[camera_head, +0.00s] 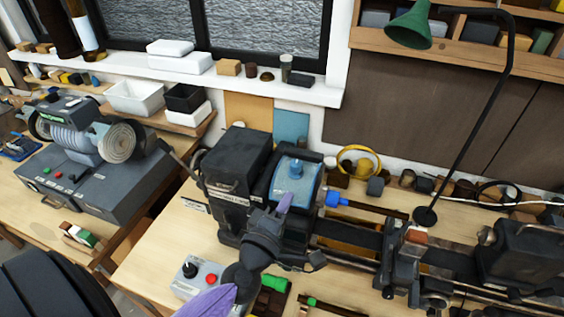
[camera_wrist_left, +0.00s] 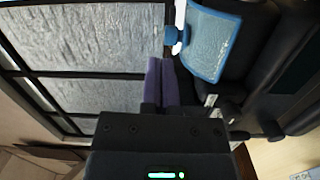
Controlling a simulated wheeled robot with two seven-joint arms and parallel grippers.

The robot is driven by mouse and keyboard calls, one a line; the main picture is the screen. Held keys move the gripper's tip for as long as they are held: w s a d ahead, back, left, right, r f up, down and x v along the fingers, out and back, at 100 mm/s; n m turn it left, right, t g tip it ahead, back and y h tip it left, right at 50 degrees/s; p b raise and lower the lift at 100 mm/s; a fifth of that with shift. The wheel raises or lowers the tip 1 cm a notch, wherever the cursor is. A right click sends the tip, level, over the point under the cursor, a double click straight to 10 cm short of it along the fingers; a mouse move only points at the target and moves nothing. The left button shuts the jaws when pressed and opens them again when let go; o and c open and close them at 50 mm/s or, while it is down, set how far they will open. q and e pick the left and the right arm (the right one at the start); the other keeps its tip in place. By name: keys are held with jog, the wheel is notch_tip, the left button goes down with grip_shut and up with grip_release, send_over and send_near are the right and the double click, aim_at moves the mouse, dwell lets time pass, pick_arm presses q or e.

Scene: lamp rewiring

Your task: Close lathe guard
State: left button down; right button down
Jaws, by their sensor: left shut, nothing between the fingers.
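The lathe (camera_head: 240,165) stands on the wooden bench, with a dark headstock on its left. Its guard (camera_head: 308,185) is a blue-framed clear panel with a blue knob, beside the headstock; it looks tilted, and its exact angle is hard to tell. The guard also shows at the top of the left wrist view (camera_wrist_left: 212,45). My left gripper (camera_head: 285,203) is at the guard's lower front, its purple fingers shut and empty. In the left wrist view the fingertips (camera_wrist_left: 160,68) point up, just left of and below the blue knob; contact cannot be told. My right gripper is out of view.
A green desk lamp (camera_head: 410,25) rises behind the lathe bed. A control box (camera_head: 200,277) with a red button sits at the front of the bench. A grey grinding machine (camera_head: 90,160) stands on the left bench. Small parts lie along the back wall.

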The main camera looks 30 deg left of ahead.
aim_at(283, 178)
pick_arm(q)
jog(key=w+a+n+y, duration=0.1)
jog(key=w+a, duration=0.1)
jog(key=w, duration=0.1)
jog(key=w+a+f+n+y, duration=0.1)
jog(key=w+a, duration=0.1)
jog(key=w, duration=0.1)
jog(key=w+a+n+g+y+b, duration=0.1)
jog(key=w+a, duration=0.1)
jog(key=w, duration=0.1)
jog(key=shift+w+a+f, duration=0.15)
jog(key=shift+a, duration=0.15)
jog(key=shift+d, duration=0.1)
jog(key=w+d, duration=0.2)
jog(key=d, duration=0.9)
jog(key=shift+w+d, duration=0.2)
jog(key=shift+w, duration=0.15)
